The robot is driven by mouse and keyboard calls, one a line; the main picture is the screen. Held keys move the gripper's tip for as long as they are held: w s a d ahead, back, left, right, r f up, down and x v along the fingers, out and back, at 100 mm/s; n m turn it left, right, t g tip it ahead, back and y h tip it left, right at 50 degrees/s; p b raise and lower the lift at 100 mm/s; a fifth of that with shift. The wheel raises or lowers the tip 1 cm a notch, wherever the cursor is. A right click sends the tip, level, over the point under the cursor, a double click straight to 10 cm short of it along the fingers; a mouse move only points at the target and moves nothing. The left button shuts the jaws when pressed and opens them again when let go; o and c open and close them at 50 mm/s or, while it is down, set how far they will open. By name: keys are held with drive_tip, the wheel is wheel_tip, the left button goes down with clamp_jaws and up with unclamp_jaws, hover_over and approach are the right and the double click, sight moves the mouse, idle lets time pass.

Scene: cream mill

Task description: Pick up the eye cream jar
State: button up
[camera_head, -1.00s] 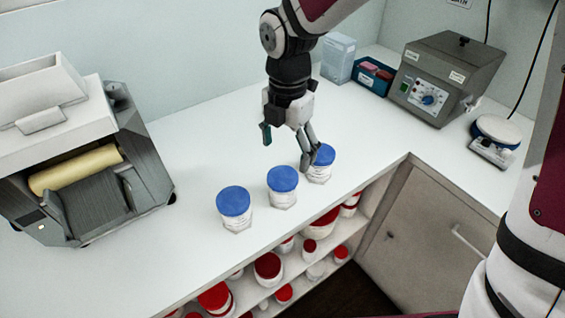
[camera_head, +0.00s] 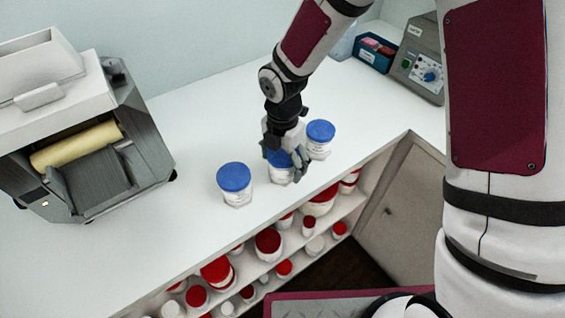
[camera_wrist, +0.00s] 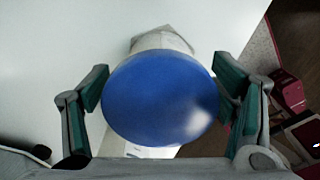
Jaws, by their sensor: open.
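Three white jars with blue lids stand in a row on the white counter in the head view: a left jar (camera_head: 235,183), a middle jar (camera_head: 281,167) and a right jar (camera_head: 319,139). I cannot read their labels, so I cannot tell which is the eye cream. My gripper (camera_head: 287,163) is over the middle jar and partly hides it. In the wrist view a blue lid (camera_wrist: 158,98) lies between the two open fingers of my gripper (camera_wrist: 160,92). The right finger is very close to the lid; I cannot tell whether it touches.
A grey machine with a yellow roller (camera_head: 78,146) stands at the left. A teal tray (camera_head: 374,53) and a grey control box (camera_head: 420,65) are at the back right. Shelves below the counter edge hold several red-lidded jars (camera_head: 268,243).

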drive_tip(key=shift+f, duration=0.45)
drive_tip(key=c, duration=1.3)
drive_tip(key=shift+r, duration=0.1)
